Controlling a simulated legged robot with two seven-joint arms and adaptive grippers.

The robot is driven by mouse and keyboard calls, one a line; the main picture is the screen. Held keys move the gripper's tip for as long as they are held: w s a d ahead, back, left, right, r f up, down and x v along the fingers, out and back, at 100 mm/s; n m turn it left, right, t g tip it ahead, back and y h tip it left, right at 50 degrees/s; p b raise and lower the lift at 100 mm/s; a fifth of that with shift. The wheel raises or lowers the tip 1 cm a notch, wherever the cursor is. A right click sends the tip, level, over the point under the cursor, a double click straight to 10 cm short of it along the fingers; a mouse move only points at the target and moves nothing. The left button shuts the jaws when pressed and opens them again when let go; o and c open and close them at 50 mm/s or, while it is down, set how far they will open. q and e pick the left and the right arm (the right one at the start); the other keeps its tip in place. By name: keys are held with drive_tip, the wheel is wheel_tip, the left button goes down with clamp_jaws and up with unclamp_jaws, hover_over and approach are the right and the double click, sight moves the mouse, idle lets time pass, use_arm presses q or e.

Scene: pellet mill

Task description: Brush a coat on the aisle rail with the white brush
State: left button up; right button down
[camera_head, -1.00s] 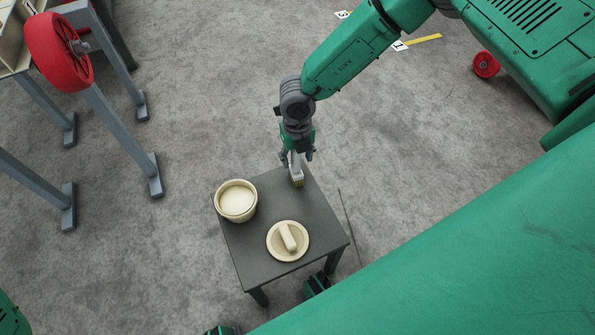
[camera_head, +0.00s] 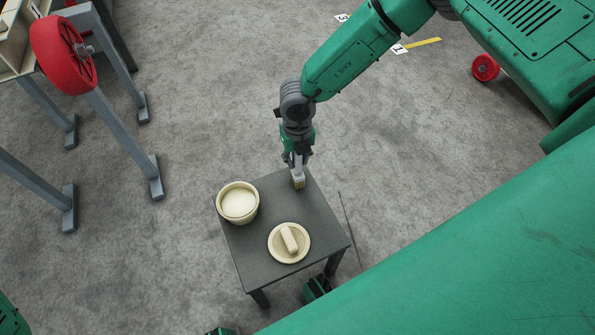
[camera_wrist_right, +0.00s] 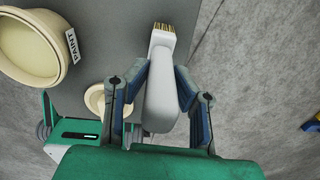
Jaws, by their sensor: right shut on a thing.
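My right gripper (camera_head: 298,160) is shut on the white brush (camera_head: 298,179) over the far edge of the small dark table. In the right wrist view, the gripper's fingers (camera_wrist_right: 161,75) close on the white handle of the brush (camera_wrist_right: 161,100), and its tan bristles point away from the gripper. Whether the bristles touch the tabletop is hard to tell. A cream paint pot (camera_head: 238,203) with pale contents stands at the table's left; its PAINT label (camera_wrist_right: 71,45) shows in the wrist view. I cannot pick out the aisle rail for certain.
A round cream disc with a bar on it (camera_head: 274,244) lies on the near part of the dark table (camera_head: 257,259). Grey frame legs (camera_head: 128,140) and a red wheel (camera_head: 62,55) stand at the upper left. Open grey floor (camera_head: 190,100) lies between the frame and the table.

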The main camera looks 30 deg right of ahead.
drive_tip(key=shift+r+p, duration=3.05)
drive_tip(key=shift+r, duration=0.45)
